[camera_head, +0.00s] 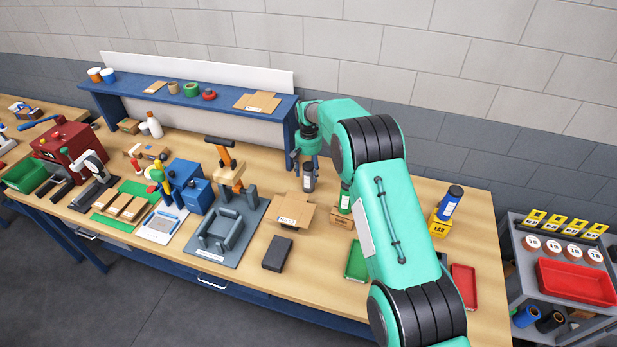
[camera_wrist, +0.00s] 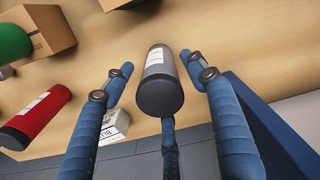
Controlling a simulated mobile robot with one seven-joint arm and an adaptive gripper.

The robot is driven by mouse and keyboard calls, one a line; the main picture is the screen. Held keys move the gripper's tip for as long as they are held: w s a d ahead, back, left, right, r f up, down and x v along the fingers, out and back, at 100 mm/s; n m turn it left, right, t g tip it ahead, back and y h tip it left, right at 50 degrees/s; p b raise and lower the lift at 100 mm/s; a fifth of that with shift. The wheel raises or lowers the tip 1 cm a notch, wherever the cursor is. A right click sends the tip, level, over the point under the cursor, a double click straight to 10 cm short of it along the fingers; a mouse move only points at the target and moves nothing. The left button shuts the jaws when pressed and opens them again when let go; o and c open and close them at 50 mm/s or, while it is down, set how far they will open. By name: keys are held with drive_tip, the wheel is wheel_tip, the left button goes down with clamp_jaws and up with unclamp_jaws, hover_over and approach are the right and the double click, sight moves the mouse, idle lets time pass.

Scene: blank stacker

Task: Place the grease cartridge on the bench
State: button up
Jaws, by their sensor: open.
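A grey cylinder with a dark end and a white label, which looks like the grease cartridge (camera_head: 308,180), stands upright on the wooden bench (camera_head: 330,262), near its back edge by the blue shelf. My gripper (camera_head: 299,158) is just above and beside its top. In the wrist view the cartridge (camera_wrist: 160,72) lies between the spread blue fingers of my gripper (camera_wrist: 160,80), its dark end towards the camera. The fingers are open, with gaps on both sides. Whether any finger touches it I cannot tell.
A green cylinder (camera_head: 345,202) stands on a cardboard box (camera_head: 342,218). A red cylinder (camera_wrist: 38,112) shows in the wrist view. A blue cylinder (camera_head: 452,198) stands on a yellow box (camera_head: 438,227). Flat cardboard (camera_head: 292,212) and a dark block (camera_head: 277,254) lie in front. The blue shelf (camera_head: 200,97) is close.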

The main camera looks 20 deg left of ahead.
wheel_tip(320, 180, up, 8)
idle(0.4)
idle(0.6)
